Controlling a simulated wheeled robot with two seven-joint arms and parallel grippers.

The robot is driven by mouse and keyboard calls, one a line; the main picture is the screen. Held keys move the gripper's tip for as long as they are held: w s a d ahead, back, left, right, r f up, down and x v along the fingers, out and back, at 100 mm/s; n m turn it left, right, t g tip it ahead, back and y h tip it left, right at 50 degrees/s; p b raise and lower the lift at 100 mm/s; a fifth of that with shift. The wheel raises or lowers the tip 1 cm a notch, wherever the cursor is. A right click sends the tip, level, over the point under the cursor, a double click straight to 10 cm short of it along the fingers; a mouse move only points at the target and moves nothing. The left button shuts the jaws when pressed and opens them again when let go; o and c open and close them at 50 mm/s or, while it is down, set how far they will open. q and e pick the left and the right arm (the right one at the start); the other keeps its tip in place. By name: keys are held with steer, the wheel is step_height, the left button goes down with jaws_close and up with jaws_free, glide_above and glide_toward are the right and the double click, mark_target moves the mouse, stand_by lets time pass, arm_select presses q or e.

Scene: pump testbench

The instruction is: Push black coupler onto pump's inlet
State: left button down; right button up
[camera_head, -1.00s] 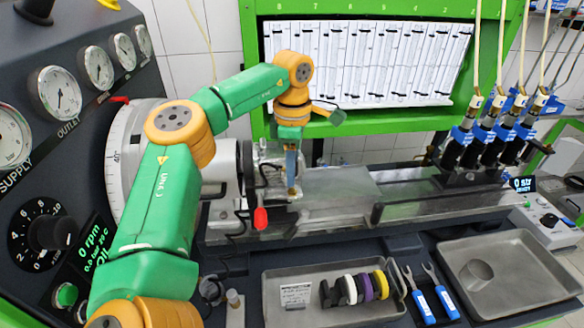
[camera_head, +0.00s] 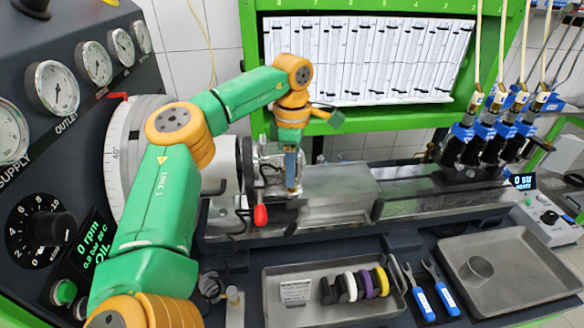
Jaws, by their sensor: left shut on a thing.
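My left gripper (camera_head: 291,172) reaches down from the green and orange arm to the metal pump (camera_head: 268,163) clamped on the test bench. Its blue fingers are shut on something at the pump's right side. That thing is too small and covered to make out, so I cannot tell whether it is the black coupler. The pump's inlet cannot be told apart from the fittings around the fingers. Several ring-shaped pieces stand in a row in the front tray (camera_head: 285,317), with black ones (camera_head: 327,292) at the left end. My right gripper is out of view.
A lever with a red knob (camera_head: 261,215) stands in front of the pump. The large graduated dial (camera_head: 124,150) is to its left.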

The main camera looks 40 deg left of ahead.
arm_select(q)
steer(key=shift+f, duration=0.1)
steer(key=shift+f, duration=0.4)
stand_by(0.4)
steer(key=shift+c, duration=1)
jaws_free()
steer(key=shift+s+r, duration=0.1)
steer(key=shift+s+d+r, duration=0.1)
steer(key=shift+d, duration=0.1)
